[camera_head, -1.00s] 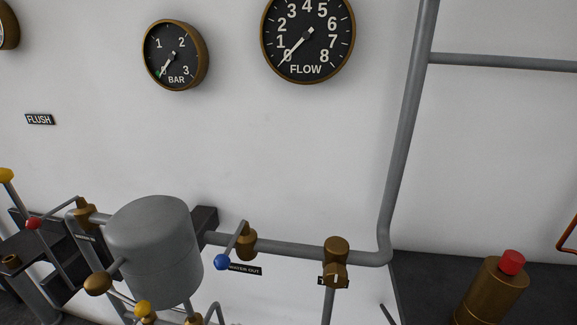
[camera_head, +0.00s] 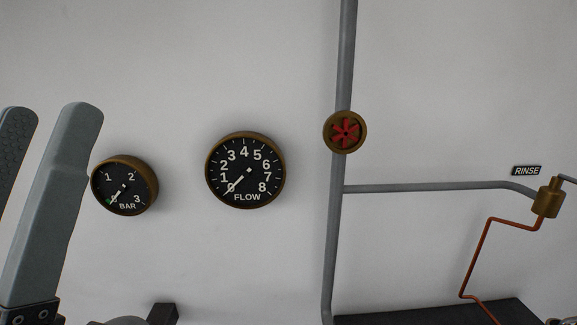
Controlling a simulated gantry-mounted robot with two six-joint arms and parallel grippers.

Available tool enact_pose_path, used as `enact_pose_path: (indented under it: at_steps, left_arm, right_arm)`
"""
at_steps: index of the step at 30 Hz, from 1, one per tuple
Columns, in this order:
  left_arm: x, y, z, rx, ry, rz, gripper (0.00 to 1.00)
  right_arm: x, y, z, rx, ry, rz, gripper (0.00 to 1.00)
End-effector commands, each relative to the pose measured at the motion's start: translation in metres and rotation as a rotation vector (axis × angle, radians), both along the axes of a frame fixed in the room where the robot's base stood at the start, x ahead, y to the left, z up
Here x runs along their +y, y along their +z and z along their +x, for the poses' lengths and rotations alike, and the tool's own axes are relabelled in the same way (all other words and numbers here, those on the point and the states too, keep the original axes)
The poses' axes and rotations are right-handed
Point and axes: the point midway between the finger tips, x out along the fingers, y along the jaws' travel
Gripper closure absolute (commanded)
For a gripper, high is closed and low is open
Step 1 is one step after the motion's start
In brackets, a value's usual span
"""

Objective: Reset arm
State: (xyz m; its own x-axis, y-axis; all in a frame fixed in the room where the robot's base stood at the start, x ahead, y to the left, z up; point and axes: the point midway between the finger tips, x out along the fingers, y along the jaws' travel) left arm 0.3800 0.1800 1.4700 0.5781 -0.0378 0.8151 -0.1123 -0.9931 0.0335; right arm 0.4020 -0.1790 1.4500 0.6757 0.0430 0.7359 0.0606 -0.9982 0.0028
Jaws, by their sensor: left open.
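My left gripper (camera_head: 45,160) comes up at the left edge of the head view. Its two grey fingers point upward with a gap between them, and nothing is held in the gap. The left finger is partly cut off by the picture's edge. The fingers show just left of the BAR gauge (camera_head: 125,185) in the picture, apart from its face. My right gripper is not in view.
A FLOW gauge (camera_head: 245,170) hangs on the white wall. A grey pipe (camera_head: 341,250) runs upright past a red-bladed flow indicator (camera_head: 345,131). A RINSE label (camera_head: 526,170), brass fitting (camera_head: 548,198) and copper pipe (camera_head: 483,245) are at the right. A dark surface (camera_head: 430,314) lies below.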

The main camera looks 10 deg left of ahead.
Motion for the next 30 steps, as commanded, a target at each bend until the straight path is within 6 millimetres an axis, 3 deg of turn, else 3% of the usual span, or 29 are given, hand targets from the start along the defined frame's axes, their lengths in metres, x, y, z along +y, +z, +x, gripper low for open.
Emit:
enact_pose_path:
  at_steps: [2,3,11,21,24,27,30]
  left_arm:
    - [-0.002,-0.023,0.025,0.142,0.053,0.054,0.29]
    - [-0.001,0.009,0.022,0.125,0.053,0.051,0.29]
    - [-0.001,0.105,0.022,0.123,0.051,0.048,0.29]
    - [-0.001,0.276,0.022,0.123,0.051,0.047,0.29]
    - [-0.001,0.319,0.022,0.123,0.051,0.047,0.29]
    - [-0.001,0.348,0.022,0.124,0.05,0.047,0.29]
    - [-0.001,0.361,0.022,0.124,0.05,0.047,0.29]
  right_arm:
    - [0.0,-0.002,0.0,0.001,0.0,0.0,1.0]
    - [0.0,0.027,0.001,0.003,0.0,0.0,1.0]
    - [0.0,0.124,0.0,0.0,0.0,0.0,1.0]
    - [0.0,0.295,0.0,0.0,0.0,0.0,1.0]
    - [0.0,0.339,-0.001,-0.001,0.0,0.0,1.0]
    - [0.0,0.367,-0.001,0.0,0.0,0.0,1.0]
    - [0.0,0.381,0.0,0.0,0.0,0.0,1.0]
